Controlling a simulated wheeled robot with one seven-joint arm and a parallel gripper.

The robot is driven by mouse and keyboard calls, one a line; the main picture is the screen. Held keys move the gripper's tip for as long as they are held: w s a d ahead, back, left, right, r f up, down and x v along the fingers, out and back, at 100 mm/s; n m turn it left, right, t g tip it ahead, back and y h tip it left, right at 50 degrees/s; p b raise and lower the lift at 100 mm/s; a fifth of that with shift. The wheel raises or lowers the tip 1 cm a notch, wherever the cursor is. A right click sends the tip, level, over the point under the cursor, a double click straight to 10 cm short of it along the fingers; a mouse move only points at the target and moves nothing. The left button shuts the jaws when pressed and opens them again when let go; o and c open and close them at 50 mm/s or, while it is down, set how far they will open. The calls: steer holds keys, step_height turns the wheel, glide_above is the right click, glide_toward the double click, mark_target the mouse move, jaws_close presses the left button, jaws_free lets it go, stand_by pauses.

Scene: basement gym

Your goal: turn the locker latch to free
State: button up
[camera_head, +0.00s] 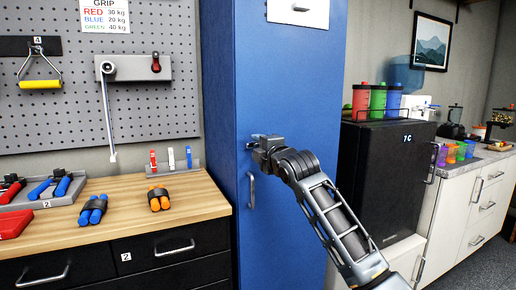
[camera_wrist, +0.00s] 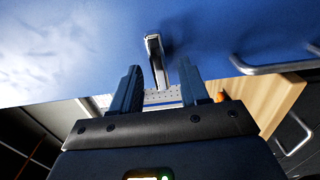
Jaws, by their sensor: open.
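The blue locker (camera_head: 290,95) stands in the middle of the head view with its door shut. My gripper (camera_head: 258,142) is at the left part of the door, above the door handle (camera_head: 251,190). In the wrist view the silver latch (camera_wrist: 155,58) stands out from the blue door. My gripper (camera_wrist: 160,65) is open there, one dark finger on each side of the latch's lower end. Gaps show between the latch and both fingers. In the head view my gripper mostly hides the latch.
A wooden workbench (camera_head: 120,213) with hand grips and tool trays stands left of the locker, under a pegboard (camera_head: 150,95). A black fridge (camera_head: 385,180) with coloured bottles on top stands to the right. The door handle also shows in the wrist view (camera_wrist: 275,66).

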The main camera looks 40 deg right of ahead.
steer(key=v, duration=0.7)
steer(key=shift+s+b, duration=0.2)
steer(key=shift+b, duration=0.1)
steer(key=shift+a, duration=0.15)
steer(key=s+a+f+m+y, duration=0.1)
steer(key=s+a+f+m, duration=0.35)
steer(key=a+f, duration=0.35)
steer(key=s+a+f+m+y, duration=0.1)
steer(key=s+a+f+m, duration=0.2)
steer(key=s+a+f, duration=0.4)
steer(key=s+a+f+m+g+p, duration=0.1)
steer(key=s+a+f+m, duration=0.1)
steer(key=s+a+f, duration=0.4)
steer(key=s+a+f+m+p, duration=0.1)
steer(key=s+a+f+m, duration=0.15)
steer(key=s, duration=0.55)
steer(key=s+a+r+m+y, duration=0.1)
steer(key=s, duration=1.1)
steer(key=s+a+r+m+g+y, duration=0.1)
steer(key=s+r+m+y, duration=0.1)
steer(key=s, duration=1)
steer(key=shift+s+r+g+p, duration=0.2)
steer(key=shift+g+p, duration=0.1)
